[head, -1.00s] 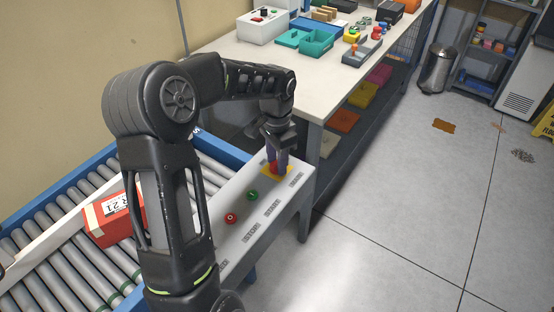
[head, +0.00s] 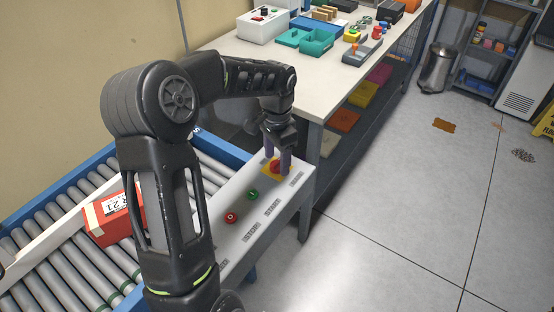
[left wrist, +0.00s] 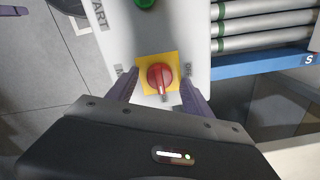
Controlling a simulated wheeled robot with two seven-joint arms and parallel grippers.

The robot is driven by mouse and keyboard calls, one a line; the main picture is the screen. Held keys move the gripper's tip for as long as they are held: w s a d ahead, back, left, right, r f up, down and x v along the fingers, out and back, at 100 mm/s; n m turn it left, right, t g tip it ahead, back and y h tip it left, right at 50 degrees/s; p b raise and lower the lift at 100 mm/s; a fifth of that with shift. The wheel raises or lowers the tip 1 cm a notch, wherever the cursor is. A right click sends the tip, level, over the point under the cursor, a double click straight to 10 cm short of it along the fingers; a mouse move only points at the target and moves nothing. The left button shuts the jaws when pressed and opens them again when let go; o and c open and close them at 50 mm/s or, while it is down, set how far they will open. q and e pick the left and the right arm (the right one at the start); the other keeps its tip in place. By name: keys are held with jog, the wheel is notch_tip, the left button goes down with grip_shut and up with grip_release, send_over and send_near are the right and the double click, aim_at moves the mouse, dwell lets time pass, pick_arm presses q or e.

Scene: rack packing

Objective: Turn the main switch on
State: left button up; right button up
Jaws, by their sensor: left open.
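The main switch is a red rotary knob (head: 275,167) on a yellow square plate at the far end of a light grey control panel (head: 236,241). My left gripper (head: 278,165) is at the switch, fingers pointing down. In the left wrist view the red knob (left wrist: 160,77) lies between and just ahead of the open fingers (left wrist: 160,92), apart from both. My right gripper is not in view.
A green button (head: 253,195) and a red button (head: 231,217) sit nearer on the panel. A roller conveyor (head: 85,255) with a red box (head: 110,225) runs along its left. A workbench (head: 240,52) with trays and tools stands beyond.

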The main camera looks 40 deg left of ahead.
aim_at(277, 162)
pick_arm(q)
notch_tip(277, 162, up, 7)
jog(key=shift+r, duration=0.1)
dwell(0.7)
